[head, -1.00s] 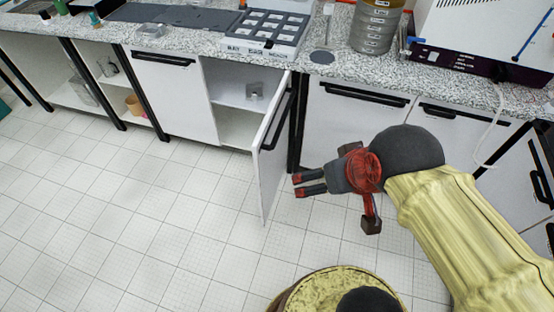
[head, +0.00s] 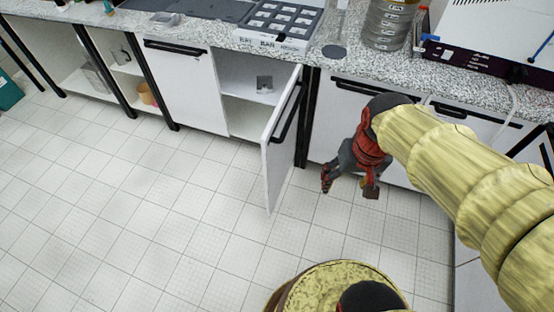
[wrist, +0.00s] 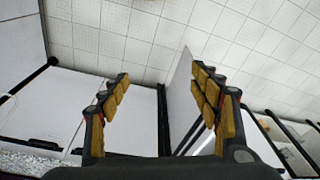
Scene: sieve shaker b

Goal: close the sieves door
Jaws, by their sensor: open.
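The sieves door (head: 276,149) is a white cabinet door with a black bar handle (head: 288,110). It stands wide open, swung out from the right side of its cabinet. The open cabinet (head: 243,118) shows a shelf with a small grey object on it. My gripper (head: 326,183) is open and empty, to the right of the door and apart from it, low in front of the closed white fronts. In the wrist view my gripper (wrist: 160,105) shows its fingers spread, with a white door panel (wrist: 181,100) seen edge-on beyond them, near the right finger.
A black table leg (head: 303,125) stands beside the door's hinge side. The tiled floor (head: 150,220) is clear.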

